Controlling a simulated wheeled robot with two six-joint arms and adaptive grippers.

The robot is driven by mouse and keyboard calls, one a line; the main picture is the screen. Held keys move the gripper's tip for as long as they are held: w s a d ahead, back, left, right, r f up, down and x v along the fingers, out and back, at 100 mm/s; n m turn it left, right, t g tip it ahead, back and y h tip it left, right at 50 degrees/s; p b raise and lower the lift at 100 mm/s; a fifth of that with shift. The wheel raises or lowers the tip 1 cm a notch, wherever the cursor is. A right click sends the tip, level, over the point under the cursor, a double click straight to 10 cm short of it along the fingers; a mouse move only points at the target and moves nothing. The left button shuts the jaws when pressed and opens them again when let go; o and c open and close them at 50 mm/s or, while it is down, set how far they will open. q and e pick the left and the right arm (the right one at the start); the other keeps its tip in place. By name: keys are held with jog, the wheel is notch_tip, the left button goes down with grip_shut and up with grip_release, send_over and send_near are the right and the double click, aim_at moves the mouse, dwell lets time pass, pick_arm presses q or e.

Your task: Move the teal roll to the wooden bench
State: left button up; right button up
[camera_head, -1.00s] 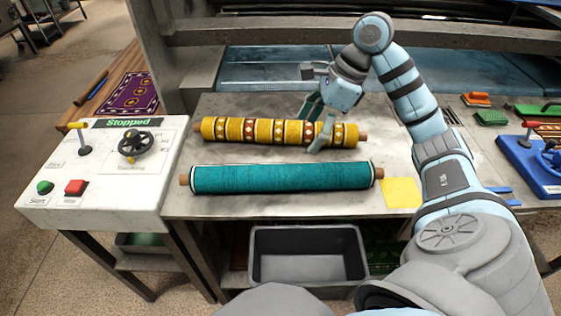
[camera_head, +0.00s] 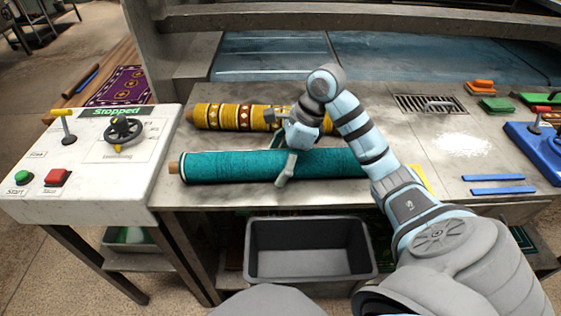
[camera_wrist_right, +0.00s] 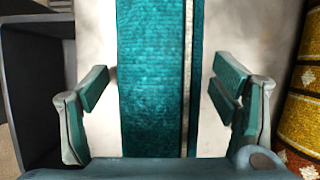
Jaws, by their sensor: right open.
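The teal roll (camera_head: 225,166) lies across the front of the metal table, and it also shows in the right wrist view (camera_wrist_right: 150,60). My right gripper (camera_head: 288,158) is over the middle of the roll, pointing down. In the right wrist view its two fingers (camera_wrist_right: 160,90) are open, one on each side of the roll, with gaps between. My arm hides the roll's right end. The wooden bench (camera_head: 115,62) is at the back left, with a purple patterned rug on it. My left gripper is not in view.
A yellow patterned roll (camera_head: 222,116) lies just behind the teal one. A white control panel (camera_head: 90,160) marked Stopped stands on the left, between table and bench. A grey bin (camera_head: 310,278) is below the table front. Brushes (camera_head: 497,104) lie at the right.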

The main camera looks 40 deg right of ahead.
jog(key=shift+r, duration=0.1)
grip_shut()
dwell(0.4)
